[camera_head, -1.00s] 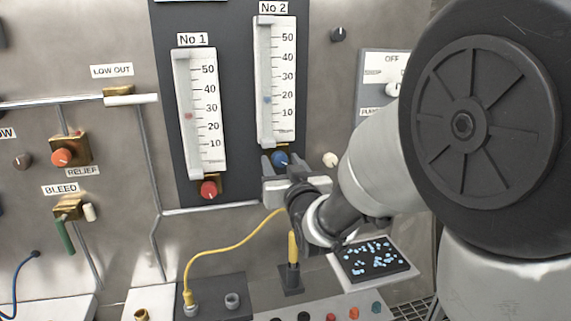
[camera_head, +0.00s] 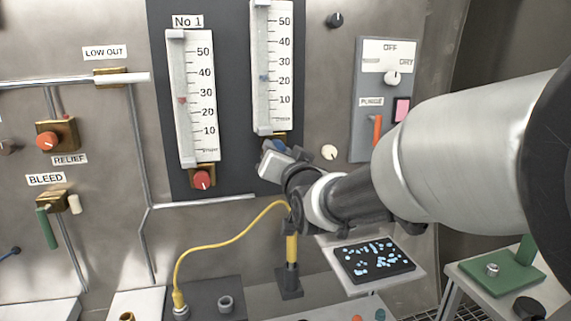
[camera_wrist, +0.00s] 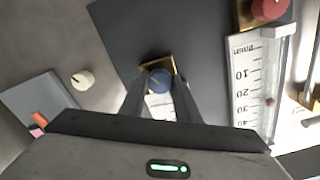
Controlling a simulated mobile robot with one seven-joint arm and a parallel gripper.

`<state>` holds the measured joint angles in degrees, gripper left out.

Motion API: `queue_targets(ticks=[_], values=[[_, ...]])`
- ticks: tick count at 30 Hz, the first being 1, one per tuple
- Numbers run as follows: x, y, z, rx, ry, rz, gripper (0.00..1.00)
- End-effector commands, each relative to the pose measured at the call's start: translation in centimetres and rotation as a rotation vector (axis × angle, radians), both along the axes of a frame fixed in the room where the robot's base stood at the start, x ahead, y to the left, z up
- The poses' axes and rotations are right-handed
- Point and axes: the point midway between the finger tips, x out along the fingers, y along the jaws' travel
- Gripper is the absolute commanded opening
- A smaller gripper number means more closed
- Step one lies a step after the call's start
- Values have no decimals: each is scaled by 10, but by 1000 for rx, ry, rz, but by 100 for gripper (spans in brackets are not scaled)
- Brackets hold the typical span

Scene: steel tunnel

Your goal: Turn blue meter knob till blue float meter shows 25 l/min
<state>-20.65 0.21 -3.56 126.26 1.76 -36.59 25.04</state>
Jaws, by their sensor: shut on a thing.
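The blue knob (camera_wrist: 158,80) sits on a brass block below the blue float meter (camera_head: 272,66), the No 2 meter. My gripper (camera_head: 270,152) is at the panel, shut on the knob, with one finger on each side of it in the wrist view (camera_wrist: 160,84). The gripper hides most of the knob in the head view. The blue float (camera_head: 263,77) stands a little above the 20 mark, between 20 and 30.
The No 1 meter (camera_head: 191,98) with a red knob (camera_head: 202,180) is close on the left. A white knob (camera_head: 329,152) is on the right.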

Motion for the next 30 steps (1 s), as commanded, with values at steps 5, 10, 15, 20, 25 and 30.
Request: queue_targets(ticks=[5, 10, 15, 20, 25, 30], values=[[0, 0, 0, 0, 3, 1, 7], [0, 0, 0, -2, 2, 1, 44], [0, 0, 0, -1, 1, 1, 48], [-1, 0, 0, -2, 2, 0, 48], [-16, -5, 1, -1, 1, 0, 48], [-52, -15, 2, 0, 0, 0, 48]])
